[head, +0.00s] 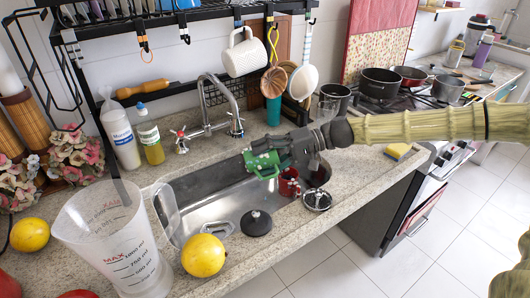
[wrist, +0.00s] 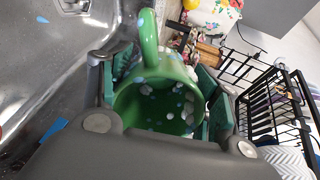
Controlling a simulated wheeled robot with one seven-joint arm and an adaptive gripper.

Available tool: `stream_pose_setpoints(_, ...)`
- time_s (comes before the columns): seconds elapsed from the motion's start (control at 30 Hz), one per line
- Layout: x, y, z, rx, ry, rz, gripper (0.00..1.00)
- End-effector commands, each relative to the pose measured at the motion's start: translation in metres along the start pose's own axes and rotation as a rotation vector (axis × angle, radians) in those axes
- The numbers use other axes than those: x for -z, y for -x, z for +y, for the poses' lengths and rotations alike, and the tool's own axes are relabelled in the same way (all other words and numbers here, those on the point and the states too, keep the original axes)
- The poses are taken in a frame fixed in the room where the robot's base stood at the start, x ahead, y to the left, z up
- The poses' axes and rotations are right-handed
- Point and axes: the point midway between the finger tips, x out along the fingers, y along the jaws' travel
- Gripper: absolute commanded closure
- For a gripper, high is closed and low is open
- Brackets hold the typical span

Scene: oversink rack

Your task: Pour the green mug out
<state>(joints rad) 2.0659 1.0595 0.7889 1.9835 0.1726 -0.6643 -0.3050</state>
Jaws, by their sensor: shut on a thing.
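The green mug (wrist: 165,100) is between the green-padded fingers of my gripper (wrist: 165,105), which is shut on it. In the wrist view its handle points up in the picture and its mouth faces the camera. Several small white and blue bits show inside it. In the head view the green mug (head: 262,164) and my gripper (head: 268,160) are above the sink basin (head: 205,205), clear of its floor. The mug appears tipped over, but its exact tilt is hard to tell.
A red mug (head: 289,184), a metal strainer (head: 317,200) and a black disc (head: 257,222) lie at the sink. The faucet (head: 215,105) stands behind. A clear measuring jug (head: 115,240) and a lemon (head: 203,256) are at the front left. Blue scraps (wrist: 57,126) show in the wrist view.

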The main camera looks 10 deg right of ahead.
Motion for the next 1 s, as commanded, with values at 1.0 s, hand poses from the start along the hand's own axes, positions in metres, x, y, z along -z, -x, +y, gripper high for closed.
stream_pose_setpoints(1.0, 0.0002, 0.0015, -0.0078, -0.193, 0.002, 0.003, 0.7)
